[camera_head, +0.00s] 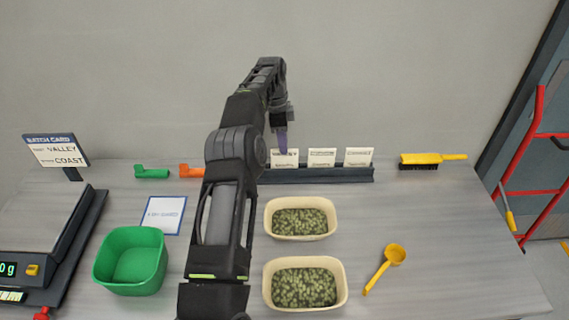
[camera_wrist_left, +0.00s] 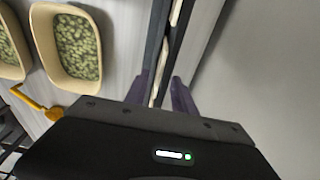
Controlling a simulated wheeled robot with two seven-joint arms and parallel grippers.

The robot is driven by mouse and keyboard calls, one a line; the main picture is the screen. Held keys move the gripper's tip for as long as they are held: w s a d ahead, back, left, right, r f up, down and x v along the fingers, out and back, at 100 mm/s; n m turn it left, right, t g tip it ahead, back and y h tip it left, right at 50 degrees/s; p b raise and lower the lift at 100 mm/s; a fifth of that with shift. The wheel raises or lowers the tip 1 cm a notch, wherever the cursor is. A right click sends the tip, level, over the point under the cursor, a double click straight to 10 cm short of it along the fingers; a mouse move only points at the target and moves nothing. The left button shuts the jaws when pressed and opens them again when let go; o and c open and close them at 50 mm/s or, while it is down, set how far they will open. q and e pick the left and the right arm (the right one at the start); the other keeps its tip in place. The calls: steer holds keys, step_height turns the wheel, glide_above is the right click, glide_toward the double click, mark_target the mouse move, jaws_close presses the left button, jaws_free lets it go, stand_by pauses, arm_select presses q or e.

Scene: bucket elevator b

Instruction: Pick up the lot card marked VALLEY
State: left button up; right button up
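The white lot card that seems to read VALLEY (camera_head: 287,161) stands upright at the left end of a dark card rack (camera_head: 320,176) by the wall. My left gripper (camera_head: 282,142) points down at this card's top edge and partly covers its lettering. In the left wrist view, the purple fingers of my left gripper (camera_wrist_left: 161,84) are apart, with thin pale card edges seen end-on between and beyond them. Contact with the card cannot be told. Two more white cards, a middle card (camera_head: 321,158) and a right card (camera_head: 358,157), stand in the rack. My right gripper is out of view.
A batch card sign (camera_head: 57,150) reading VALLEY and COAST stands at left. A scale (camera_head: 40,235), green bin (camera_head: 132,262), two cream trays of green pellets (camera_head: 300,203), a yellow scoop (camera_head: 385,266) and a yellow brush (camera_head: 430,159) are on the table.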

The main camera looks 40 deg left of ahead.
mark_target(286, 158)
arm_select(q)
steer(key=shift+f, duration=0.75)
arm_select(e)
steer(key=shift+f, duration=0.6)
